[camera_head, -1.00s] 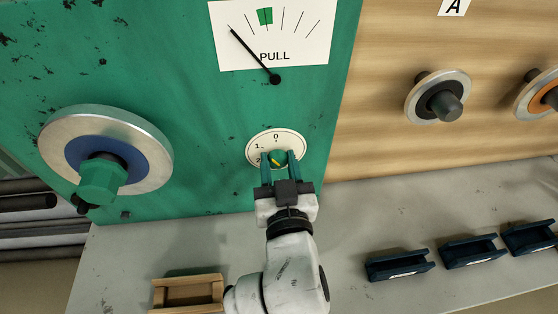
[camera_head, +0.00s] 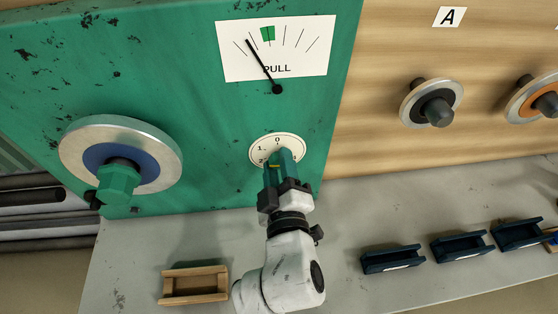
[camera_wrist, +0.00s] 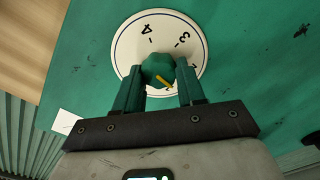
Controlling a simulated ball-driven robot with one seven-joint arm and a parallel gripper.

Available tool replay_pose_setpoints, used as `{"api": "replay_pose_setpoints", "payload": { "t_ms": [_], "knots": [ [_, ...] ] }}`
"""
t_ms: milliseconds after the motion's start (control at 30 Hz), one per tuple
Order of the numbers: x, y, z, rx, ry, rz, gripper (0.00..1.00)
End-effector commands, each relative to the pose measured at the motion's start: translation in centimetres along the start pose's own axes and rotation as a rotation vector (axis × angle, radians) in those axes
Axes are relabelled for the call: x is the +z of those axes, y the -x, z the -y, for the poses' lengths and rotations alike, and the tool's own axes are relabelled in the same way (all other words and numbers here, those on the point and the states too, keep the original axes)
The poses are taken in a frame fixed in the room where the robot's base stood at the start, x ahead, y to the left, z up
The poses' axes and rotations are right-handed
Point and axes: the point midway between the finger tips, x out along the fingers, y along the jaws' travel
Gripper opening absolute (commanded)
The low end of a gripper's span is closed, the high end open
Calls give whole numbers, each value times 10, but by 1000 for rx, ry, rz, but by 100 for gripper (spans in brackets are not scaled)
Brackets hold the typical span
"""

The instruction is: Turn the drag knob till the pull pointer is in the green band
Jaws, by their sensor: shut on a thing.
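The drag knob (camera_wrist: 157,68) is green with a yellow mark, at the centre of a round white numbered dial (camera_head: 262,148) on the green panel. My gripper (camera_head: 280,162) is shut on the knob, one finger on each side, and looks turned. In the head view the fingers hide most of the knob. In the wrist view the fingers (camera_wrist: 160,85) flank it and the numbers 3 and 4 show. Above is the white PULL gauge (camera_head: 310,62). Its black pointer (camera_head: 262,66) leans up-left, its tip left of the green band (camera_head: 268,33) and apart from it.
A large reel with a silver rim (camera_head: 168,160) and a green hub is on the panel at left. A wooden tray (camera_head: 195,297) and several dark blue trays (camera_head: 392,265) are on the grey bench (camera_head: 130,255). Spools (camera_head: 433,103) are on the wooden wall at right, under label A (camera_head: 450,17).

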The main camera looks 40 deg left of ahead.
Motion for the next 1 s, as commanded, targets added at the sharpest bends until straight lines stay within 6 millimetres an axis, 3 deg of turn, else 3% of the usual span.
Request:
{"api": "replay_pose_setpoints", "payload": {
  "t_ms": [333,900,933,1000],
  "knots": [
    [1,0,1,-2,151,2,9],
    [0,0,2,-3,180,1,9],
    [0,0,2,-3,180,1,41],
    [0,0,2,-3,180,1,48]
  ]
}}
